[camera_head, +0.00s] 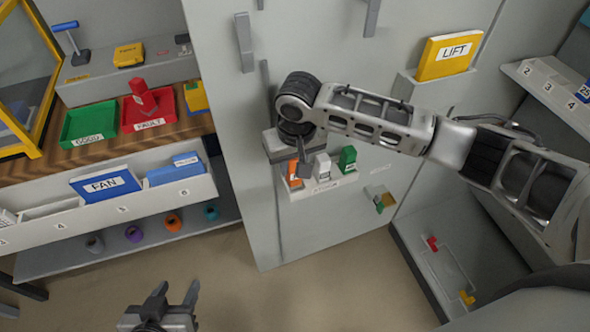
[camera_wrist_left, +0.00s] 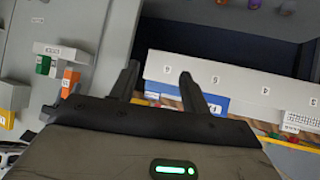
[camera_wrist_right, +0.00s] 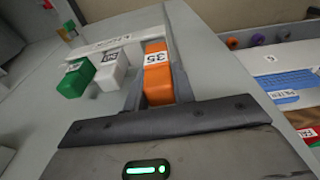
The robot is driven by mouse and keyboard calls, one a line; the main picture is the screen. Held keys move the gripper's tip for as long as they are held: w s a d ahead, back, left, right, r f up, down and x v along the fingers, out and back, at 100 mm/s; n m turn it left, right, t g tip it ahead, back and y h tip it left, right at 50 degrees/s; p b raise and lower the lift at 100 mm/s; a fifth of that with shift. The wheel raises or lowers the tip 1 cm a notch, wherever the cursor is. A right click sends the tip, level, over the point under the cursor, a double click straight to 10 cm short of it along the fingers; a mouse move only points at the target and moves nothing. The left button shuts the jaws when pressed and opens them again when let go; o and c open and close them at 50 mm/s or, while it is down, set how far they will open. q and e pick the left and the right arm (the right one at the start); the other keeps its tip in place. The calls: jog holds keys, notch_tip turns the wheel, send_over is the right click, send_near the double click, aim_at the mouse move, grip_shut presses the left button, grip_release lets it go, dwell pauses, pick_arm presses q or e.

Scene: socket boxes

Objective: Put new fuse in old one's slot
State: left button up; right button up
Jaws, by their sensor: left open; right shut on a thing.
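My right gripper (camera_head: 303,172) is shut on an orange fuse (camera_wrist_right: 157,80) marked 35, at the left end of a labelled rack (camera_wrist_right: 105,42) on the grey cabinet. I cannot tell whether the fuse is still seated there. A white fuse (camera_head: 322,168) and a green fuse (camera_head: 347,159) stand beside it. A red block (camera_head: 144,96), perhaps a fuse, is in the red FAULT tray (camera_head: 162,122). A small holder with green and yellow parts (camera_head: 382,200) is lower right of the rack. My left gripper (camera_head: 175,287) is open and empty over the floor.
A green GOOD tray (camera_head: 89,124) stands on the wooden shelf at left. Below are a numbered bin with a blue FAN box (camera_head: 105,184) and several coloured rolls. A yellow LIFT binder (camera_head: 449,55) sits at upper right. The floor is clear around my left gripper.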

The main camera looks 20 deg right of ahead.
jog(key=shift+w+d+f, duration=0.15)
jog(key=shift+f, duration=0.15)
jog(key=f, duration=0.1)
jog(key=f+p, duration=0.1)
jog(key=shift+w+d+f, duration=0.2)
jog(key=shift+w+f, duration=0.1)
jog(key=shift+f, duration=0.6)
jog(key=o, duration=0.9)
